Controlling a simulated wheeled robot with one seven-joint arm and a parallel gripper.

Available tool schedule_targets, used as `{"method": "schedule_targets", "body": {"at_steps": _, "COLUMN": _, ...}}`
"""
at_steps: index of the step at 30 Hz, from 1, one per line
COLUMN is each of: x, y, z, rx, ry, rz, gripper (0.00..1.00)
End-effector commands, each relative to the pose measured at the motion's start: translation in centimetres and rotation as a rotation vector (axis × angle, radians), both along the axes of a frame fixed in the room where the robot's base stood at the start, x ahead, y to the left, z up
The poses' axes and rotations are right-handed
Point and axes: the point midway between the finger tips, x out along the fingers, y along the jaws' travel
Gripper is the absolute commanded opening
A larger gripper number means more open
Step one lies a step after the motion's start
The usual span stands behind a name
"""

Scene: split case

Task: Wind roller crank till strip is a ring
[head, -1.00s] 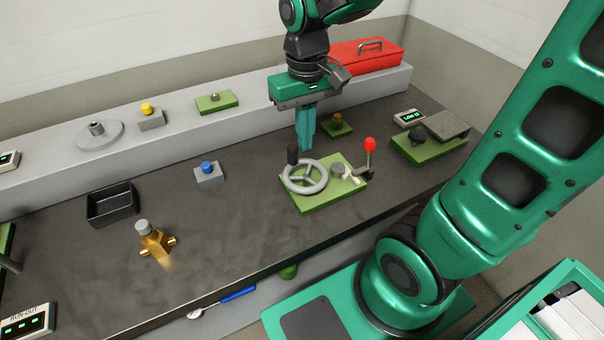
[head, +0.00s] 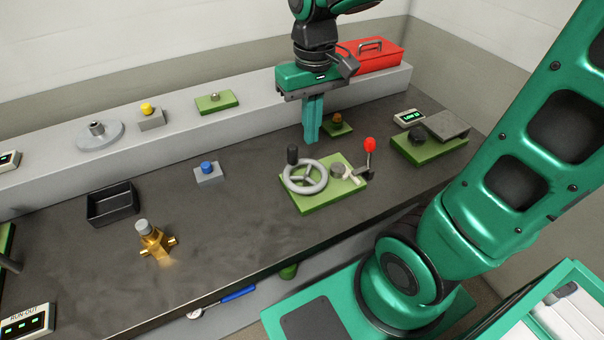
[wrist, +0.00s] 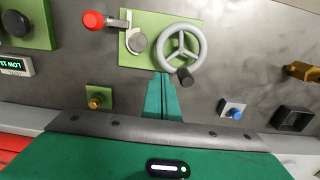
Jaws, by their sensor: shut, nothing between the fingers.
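The roller crank is a grey spoked handwheel (head: 305,176) with an upright black knob (head: 292,155) on its rim, mounted on a green plate (head: 322,203). A grey roller (head: 338,170) and a small pale piece (head: 352,179), possibly the strip, sit beside it; the strip's shape is too small to tell. A lever with a red knob (head: 370,145) stands at the plate's right. My gripper (head: 312,141) is shut and empty, pointing down behind the wheel, apart from the knob. The wrist view shows the wheel (wrist: 180,35) and knob (wrist: 184,76) beyond the shut fingers (wrist: 162,82).
A small green block with an orange knob (head: 337,121) stands close behind my gripper. A green unit (head: 430,150) with a display stands to the right. A blue-button block (head: 207,168), black tray (head: 135,200) and brass fitting (head: 155,243) are left. Bench between is clear.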

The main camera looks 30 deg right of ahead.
Motion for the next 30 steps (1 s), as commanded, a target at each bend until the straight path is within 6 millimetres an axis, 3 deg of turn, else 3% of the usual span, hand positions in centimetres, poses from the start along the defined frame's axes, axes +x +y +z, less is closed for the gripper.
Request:
{"method": "schedule_targets", "body": {"at_steps": 21, "x": 0.0, "y": 0.0, "z": 4.9, "rx": 0.000, "ry": -0.001, "rz": 0.000, "gripper": 0.00}}
{"method": "schedule_targets", "body": {"at_steps": 30, "x": 0.0, "y": 0.0, "z": 5.6, "rx": 0.000, "ry": 0.000, "rz": 0.000, "gripper": 0.00}}
